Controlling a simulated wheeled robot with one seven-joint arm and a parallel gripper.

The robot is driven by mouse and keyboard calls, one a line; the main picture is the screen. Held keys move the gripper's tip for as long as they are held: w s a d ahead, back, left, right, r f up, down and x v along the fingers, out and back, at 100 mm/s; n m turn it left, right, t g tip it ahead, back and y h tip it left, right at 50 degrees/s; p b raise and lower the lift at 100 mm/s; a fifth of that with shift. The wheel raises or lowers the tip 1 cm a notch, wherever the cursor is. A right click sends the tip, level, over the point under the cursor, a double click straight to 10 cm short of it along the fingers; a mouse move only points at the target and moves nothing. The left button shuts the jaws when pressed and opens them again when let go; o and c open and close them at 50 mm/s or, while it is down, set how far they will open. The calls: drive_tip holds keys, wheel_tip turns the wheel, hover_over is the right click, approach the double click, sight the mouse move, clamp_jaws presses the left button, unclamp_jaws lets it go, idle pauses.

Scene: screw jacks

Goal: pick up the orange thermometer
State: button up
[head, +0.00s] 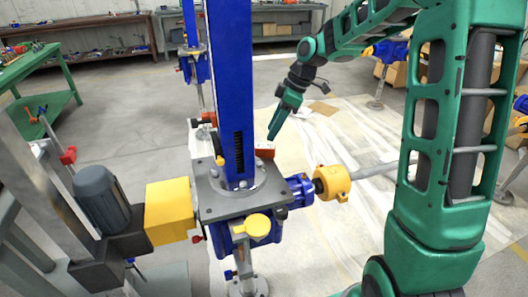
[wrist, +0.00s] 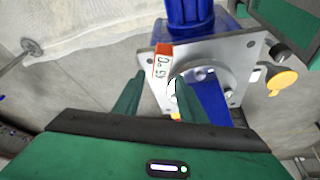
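The orange thermometer (head: 264,150) is a small orange-red block with a white face. It sits on the back edge of the grey top plate (head: 212,206) of a screw jack, beside the blue column. In the wrist view the thermometer (wrist: 162,62) shows its white face reading about 45 °C. My gripper (wrist: 159,77) is open, its two green fingers apart with nothing visible between them. The thermometer appears just past the fingertips. In the head view my gripper (head: 272,138) points down just above and behind the thermometer; the exact gap is unclear.
The tall blue column (head: 230,90) rises from the plate close to the left of my gripper. A yellow block (head: 170,210) and grey motor (head: 100,195) are at left, a yellow coupling (head: 332,183) with a shaft at right. A green table (head: 40,85) stands farther left.

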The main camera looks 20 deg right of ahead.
sight(265, 146)
drive_tip(key=shift+s+x, duration=0.2)
drive_tip(key=shift+x, duration=3.8)
drive_tip(key=shift+d, duration=0.1)
clamp_jaws()
